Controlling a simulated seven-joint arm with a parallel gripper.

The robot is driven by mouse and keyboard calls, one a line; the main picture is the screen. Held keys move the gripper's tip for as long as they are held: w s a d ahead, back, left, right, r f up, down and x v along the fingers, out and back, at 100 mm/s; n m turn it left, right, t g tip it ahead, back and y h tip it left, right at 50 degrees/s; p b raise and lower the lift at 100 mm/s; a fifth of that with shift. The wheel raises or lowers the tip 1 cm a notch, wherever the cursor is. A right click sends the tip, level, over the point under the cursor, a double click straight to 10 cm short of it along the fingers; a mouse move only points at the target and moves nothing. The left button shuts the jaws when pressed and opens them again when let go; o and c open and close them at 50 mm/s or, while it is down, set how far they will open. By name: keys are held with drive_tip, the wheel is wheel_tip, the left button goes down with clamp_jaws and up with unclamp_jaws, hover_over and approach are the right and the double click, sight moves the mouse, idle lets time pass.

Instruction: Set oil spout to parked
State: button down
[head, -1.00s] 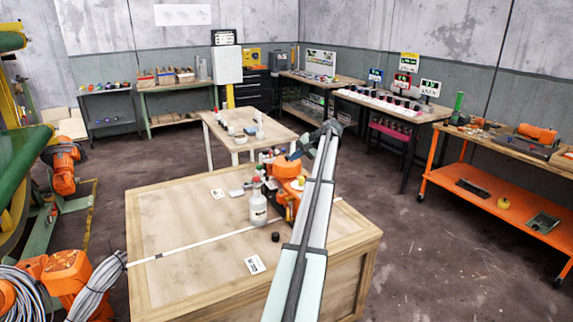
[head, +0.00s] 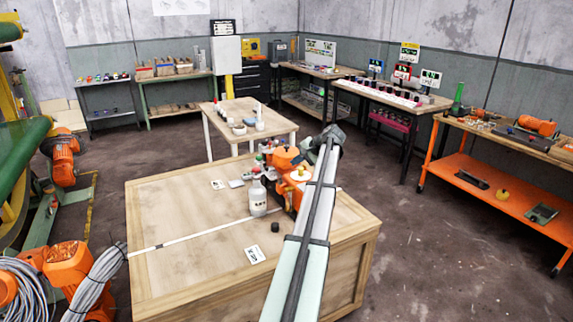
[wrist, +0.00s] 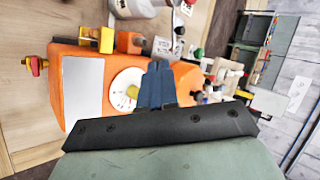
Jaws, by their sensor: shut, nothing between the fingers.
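An orange machine (head: 286,160) stands on the large wooden crate top. Its side with a white round dial (head: 299,174) and yellow knob shows in the head view. In the wrist view the orange body (wrist: 72,88) lies left of centre, with a pale plate and the white dial (wrist: 122,82) carrying the yellow knob (wrist: 133,91). My gripper (wrist: 158,66) is shut and empty, its blue fingers overlapping the picture just right of the dial; contact cannot be told. I cannot tell which part is the oil spout, nor read its setting.
A white bottle (head: 258,198) stands left of the machine, with a black cap-like piece (head: 275,227) and a card (head: 254,254) nearer. A red-and-yellow fitting (wrist: 36,66) sticks out from the machine. Small bottles crowd its far side. The crate's left part is mostly clear.

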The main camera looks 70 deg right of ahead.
approach(268, 171)
drive_tip(key=f, duration=0.3)
drive_tip(key=shift+s+a+f, duration=0.15)
drive_tip(key=shift+s+a, duration=0.1)
drive_tip(key=shift+a, duration=0.1)
drive_tip(key=w, duration=0.3)
drive_tip(key=shift+d+f, duration=0.15)
drive_tip(key=shift+d, duration=0.25)
drive_tip(key=shift+w+d, duration=0.15)
drive_tip(key=shift+w, duration=0.45)
drive_tip(key=shift+d, duration=0.1)
drive_tip(key=n+y, duration=0.1)
drive_tip(key=w+d+n+y, duration=0.1)
drive_tip(key=n, duration=0.1)
drive_tip(key=w+d+n+y, duration=0.1)
drive_tip(key=shift+w+d+n+y, duration=0.2)
drive_tip(key=shift+d+n+y, duration=0.05)
drive_tip(key=shift+n+y, duration=0.05)
drive_tip(key=shift+w+d, duration=0.2)
drive_tip(key=shift+w, duration=0.65)
drive_tip(key=shift+w+d, duration=0.2)
drive_tip(key=shift+w, duration=0.75)
drive_tip(key=shift+a, duration=0.15)
